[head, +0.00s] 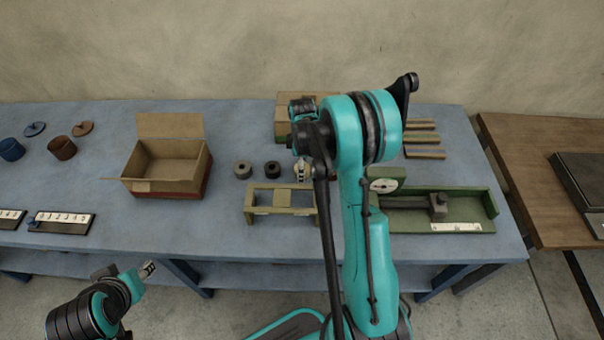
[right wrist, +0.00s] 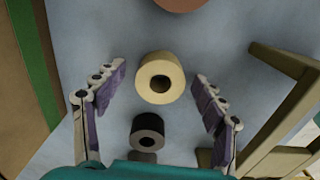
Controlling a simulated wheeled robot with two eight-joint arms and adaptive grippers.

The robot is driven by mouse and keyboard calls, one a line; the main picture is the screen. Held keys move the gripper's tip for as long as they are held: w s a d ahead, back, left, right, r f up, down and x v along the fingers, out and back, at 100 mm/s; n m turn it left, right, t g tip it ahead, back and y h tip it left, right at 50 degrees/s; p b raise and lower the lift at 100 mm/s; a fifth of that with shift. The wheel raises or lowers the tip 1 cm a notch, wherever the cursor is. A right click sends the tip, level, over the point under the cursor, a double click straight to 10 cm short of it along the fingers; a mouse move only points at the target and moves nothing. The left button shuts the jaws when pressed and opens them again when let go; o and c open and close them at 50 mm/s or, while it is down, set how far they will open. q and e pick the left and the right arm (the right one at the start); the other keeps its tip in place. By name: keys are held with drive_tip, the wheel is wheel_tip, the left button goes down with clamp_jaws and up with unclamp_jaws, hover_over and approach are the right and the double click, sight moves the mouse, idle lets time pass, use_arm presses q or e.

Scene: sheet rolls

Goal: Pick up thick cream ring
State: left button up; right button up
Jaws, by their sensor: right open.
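The thick cream ring (right wrist: 153,73) lies on the blue bench, its round dark hole facing up at the right wrist camera. My right gripper (right wrist: 158,98) is open above it, with one purple-padded finger on each side and visible gaps between fingers and ring. In the head view my right gripper (head: 302,172) hangs over the bench behind the olive stand, and it and my arm mostly hide the ring. My left gripper (head: 149,268) is low in front of the bench, away from the rings; its jaw opening is too small to judge.
A black ring (right wrist: 147,131) lies close to the cream ring; it also shows in the head view (head: 272,168), with a grey ring (head: 243,170) to its left. The olive stand (right wrist: 270,150) is close on the right. An open cardboard box (head: 168,185) stands farther left.

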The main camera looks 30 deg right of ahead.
drive_tip(key=shift+f, duration=0.15)
drive_tip(key=c, duration=1.3)
